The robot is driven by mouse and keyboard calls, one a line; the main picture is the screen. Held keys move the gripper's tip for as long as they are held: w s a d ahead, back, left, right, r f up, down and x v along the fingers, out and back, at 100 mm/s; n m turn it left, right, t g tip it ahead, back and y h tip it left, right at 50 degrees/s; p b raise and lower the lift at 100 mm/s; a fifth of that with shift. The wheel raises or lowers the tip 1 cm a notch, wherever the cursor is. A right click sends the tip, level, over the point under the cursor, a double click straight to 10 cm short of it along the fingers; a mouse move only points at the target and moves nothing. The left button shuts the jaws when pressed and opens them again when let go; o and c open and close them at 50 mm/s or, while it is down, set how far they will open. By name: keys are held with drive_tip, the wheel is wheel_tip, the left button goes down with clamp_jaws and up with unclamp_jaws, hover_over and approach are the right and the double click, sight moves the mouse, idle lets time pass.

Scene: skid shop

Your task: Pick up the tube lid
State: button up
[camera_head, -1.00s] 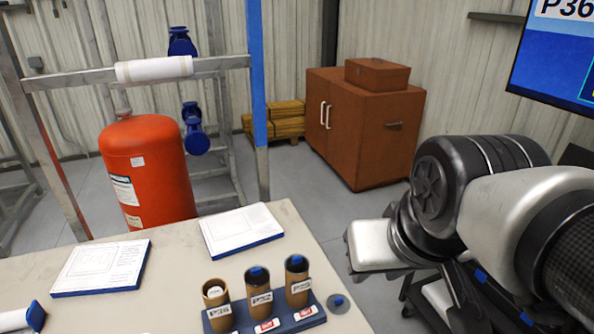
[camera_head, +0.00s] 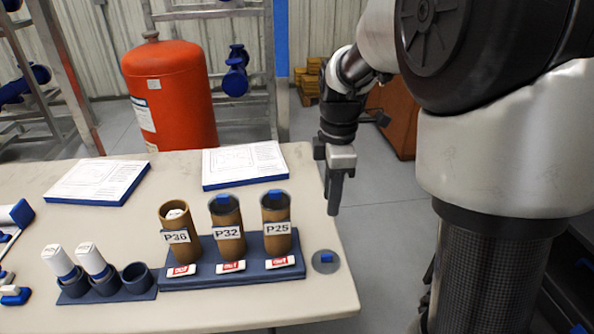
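The brown tube labelled P36 (camera_head: 178,228) is open at the top, with something white inside. The tubes P32 (camera_head: 228,230) and P25 (camera_head: 276,222) have dark lids with blue tabs. My gripper (camera_head: 334,208) points down, in the picture above the tube lid and apart from it. It is seen nearly side-on, so its opening cannot be told. Nothing shows in it.
A small dark rack (camera_head: 106,288) with two white rolls stands left of the tubes. Two white plan boards (camera_head: 98,180) (camera_head: 243,162) lie at the back of the table (camera_head: 120,225). A red tank (camera_head: 172,95) stands behind. The floor right of the table is open.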

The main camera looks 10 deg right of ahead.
drive_tip(key=n+b, duration=0.1)
drive_tip(key=b, duration=0.3)
hover_over(327, 255)
drive_tip(key=f, duration=1.3)
drive_tip(key=shift+w+f, duration=0.2)
drive_tip(key=shift+w, duration=0.1)
drive_tip(key=shift+s+f+b, duration=0.15)
drive_tip(key=shift+f+b, duration=0.25)
drive_tip(key=shift+f, duration=1)
drive_tip(key=shift+s+f+b, duration=0.15)
drive_tip(key=shift+f+b, duration=0.2)
drive_tip(key=shift+f, duration=1)
clamp_jaws()
